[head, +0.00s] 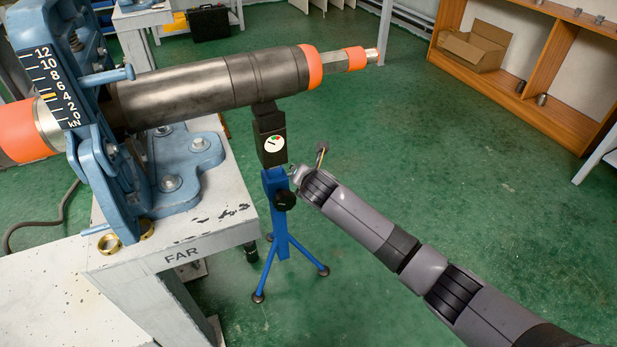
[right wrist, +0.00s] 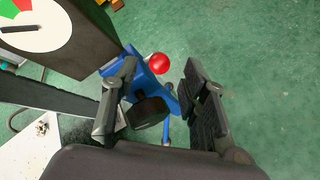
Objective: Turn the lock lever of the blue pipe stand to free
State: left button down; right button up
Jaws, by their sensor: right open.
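The blue pipe stand (head: 277,225) stands on the floor beside the table, under the dark pipe (head: 210,85). Its black head carries a white dial (head: 272,144) with green and red marks, also partly seen in the right wrist view (right wrist: 38,32). A black knob (head: 285,200) sits on the blue post and shows in the right wrist view (right wrist: 148,112). A red ball (right wrist: 159,62), apparently the lever's end, shows between my right fingertips. My right gripper (right wrist: 160,68) is open beside the stand; contact with the ball cannot be told. My left gripper is out of view.
A blue vise (head: 110,140) holds the pipe on the white table (head: 185,242) marked FAR. Brass rings (head: 109,243) lie near its edge. A wooden shelf (head: 530,70) with a cardboard box (head: 475,50) stands at back right. The green floor right of the stand is clear.

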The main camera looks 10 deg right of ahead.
jog(key=v, duration=0.8)
jog(key=shift+s, duration=0.2)
jog(key=shift+c, duration=0.3)
